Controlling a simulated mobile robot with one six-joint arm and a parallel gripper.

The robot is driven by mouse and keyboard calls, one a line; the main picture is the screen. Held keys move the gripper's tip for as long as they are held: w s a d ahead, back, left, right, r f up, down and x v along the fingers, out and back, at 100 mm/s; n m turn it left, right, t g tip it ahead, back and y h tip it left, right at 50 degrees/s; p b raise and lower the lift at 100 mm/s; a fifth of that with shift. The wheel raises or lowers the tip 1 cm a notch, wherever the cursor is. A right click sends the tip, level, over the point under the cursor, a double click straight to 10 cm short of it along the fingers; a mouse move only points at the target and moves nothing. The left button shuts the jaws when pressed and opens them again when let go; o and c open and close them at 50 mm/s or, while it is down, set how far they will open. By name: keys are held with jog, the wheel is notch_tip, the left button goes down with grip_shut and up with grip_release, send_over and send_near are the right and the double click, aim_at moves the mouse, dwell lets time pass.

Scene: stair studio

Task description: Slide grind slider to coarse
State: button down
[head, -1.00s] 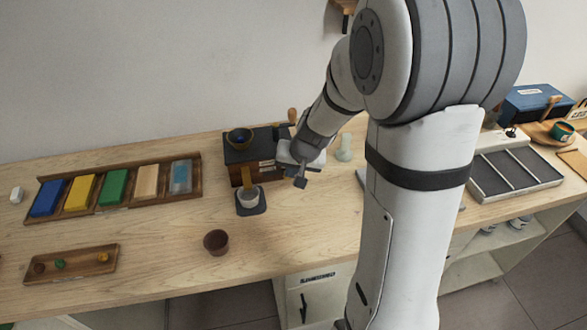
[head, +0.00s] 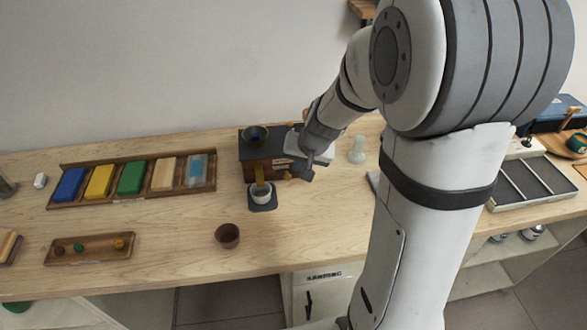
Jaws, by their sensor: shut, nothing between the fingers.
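The grinder (head: 262,172) is a dark-topped box with a brown wooden front and a dark bowl (head: 255,135) on top. A brass-coloured chute on its front reaches down to a small light cup (head: 261,194) on a dark base. My gripper (head: 297,176) is at the right part of the grinder's front, its fingers shut and empty. The grind slider and its marks are too small or hidden by my gripper to make out. I cannot tell whether the fingers touch the slider.
A brown cup (head: 228,235) stands in front of the grinder. A wooden tray (head: 58,203) with several coloured blocks lies left, and a smaller tray (head: 90,262) nearer. A pale glass-like piece (head: 357,150) stands to the right. The counter's front middle is clear.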

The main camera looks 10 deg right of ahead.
jog(key=v, duration=0.9)
